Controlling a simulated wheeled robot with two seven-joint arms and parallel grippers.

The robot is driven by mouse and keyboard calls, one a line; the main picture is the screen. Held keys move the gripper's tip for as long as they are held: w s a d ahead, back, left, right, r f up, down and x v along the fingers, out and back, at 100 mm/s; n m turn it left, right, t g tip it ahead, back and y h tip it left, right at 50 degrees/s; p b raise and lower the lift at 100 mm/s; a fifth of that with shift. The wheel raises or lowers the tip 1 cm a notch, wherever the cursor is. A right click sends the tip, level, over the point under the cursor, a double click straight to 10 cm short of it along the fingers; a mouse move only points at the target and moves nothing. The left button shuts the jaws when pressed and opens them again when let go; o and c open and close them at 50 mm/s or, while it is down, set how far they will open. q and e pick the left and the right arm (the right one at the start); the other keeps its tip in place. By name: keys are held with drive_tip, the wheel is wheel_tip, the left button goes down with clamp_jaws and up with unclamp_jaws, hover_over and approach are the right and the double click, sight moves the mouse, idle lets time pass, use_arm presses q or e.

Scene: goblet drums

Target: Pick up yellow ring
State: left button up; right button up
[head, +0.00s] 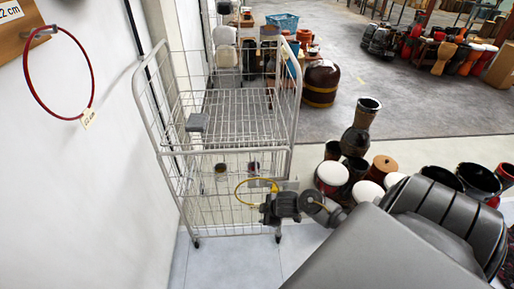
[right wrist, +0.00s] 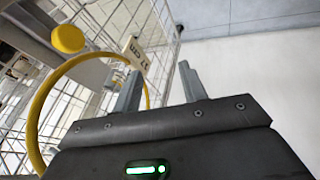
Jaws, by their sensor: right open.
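The yellow ring (head: 237,192) is at the front of the wire trolley in the head view, apparently against its lower mesh. My right gripper (head: 265,207) is at the ring's right side. In the right wrist view the ring (right wrist: 33,122) is large at the left, with a white "17 cm" tag (right wrist: 136,53) at its upper right. My right gripper (right wrist: 160,80) is open; its left finger overlaps the ring's right side near the tag. The space between the fingers looks empty; whether a finger touches the ring I cannot tell. My left gripper is not in view.
The wire trolley (head: 290,100) stands beside the white wall at left. A red ring (head: 92,70) hangs on that wall. Several drums (head: 333,175) crowd the floor to the right. Grey floor (head: 235,265) is clear in front. A yellow disc (right wrist: 68,38) shows in the wrist view.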

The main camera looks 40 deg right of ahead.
drive_tip(key=n, duration=0.1)
approach(252, 206)
drive_tip(key=s, duration=0.2)
drive_tip(key=shift+t, duration=0.3)
drive_tip(key=x, duration=0.2)
drive_tip(key=b+x, duration=0.1)
drive_tip(key=x, duration=0.1)
drive_tip(key=shift+w+a, duration=0.15)
drive_tip(key=shift+w, duration=0.3)
drive_tip(key=shift+h, duration=0.3)
drive_tip(key=shift+x, duration=2.95)
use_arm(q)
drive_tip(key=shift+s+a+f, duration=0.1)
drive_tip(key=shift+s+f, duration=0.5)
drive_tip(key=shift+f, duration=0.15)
use_arm(e)
drive_tip(key=shift+w+r, duration=0.1)
clamp_jaws()
